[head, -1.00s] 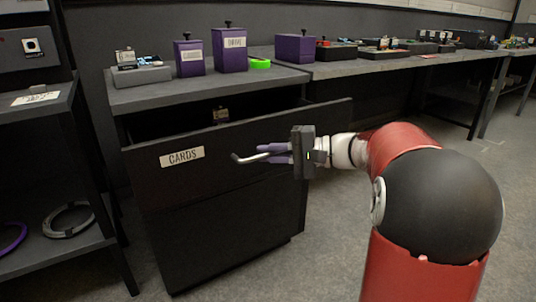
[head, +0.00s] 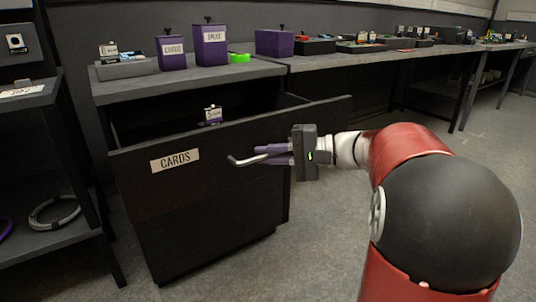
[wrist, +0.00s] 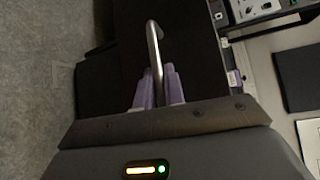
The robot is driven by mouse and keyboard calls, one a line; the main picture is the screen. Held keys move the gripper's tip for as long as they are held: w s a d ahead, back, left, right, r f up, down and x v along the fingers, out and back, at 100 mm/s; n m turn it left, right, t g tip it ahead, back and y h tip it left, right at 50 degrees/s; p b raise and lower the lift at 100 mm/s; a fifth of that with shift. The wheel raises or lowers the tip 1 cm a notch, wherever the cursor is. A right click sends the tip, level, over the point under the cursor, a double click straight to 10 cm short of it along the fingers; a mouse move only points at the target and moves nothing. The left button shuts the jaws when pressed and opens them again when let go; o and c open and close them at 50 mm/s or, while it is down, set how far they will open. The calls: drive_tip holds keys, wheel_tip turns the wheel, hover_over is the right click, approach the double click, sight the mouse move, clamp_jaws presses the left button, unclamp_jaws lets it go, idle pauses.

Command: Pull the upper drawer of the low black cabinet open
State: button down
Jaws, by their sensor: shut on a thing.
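The low black cabinet (head: 200,235) stands left of the middle in the head view. Its upper drawer (head: 215,168), with a "CARDS" label (head: 175,160), is pulled well out, and its inside shows from above. A small purple and white item (head: 212,114) is in the drawer. My gripper (head: 272,155) has its purple fingers shut on the drawer's silver handle (head: 240,160). In the wrist view the handle (wrist: 154,45) runs between the two fingers. The part of the handle inside the fingers is hidden.
A dark shelf (head: 40,255) with a grey coil stands close on the left. A long bench (head: 400,55) runs to the right. Grey floor is open in front.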

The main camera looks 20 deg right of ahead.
drive_tip(key=c, duration=1.5)
unclamp_jaws()
drive_tip(key=p+v, duration=0.1)
drive_tip(key=v, duration=0.7)
drive_tip(key=shift+a, duration=0.1)
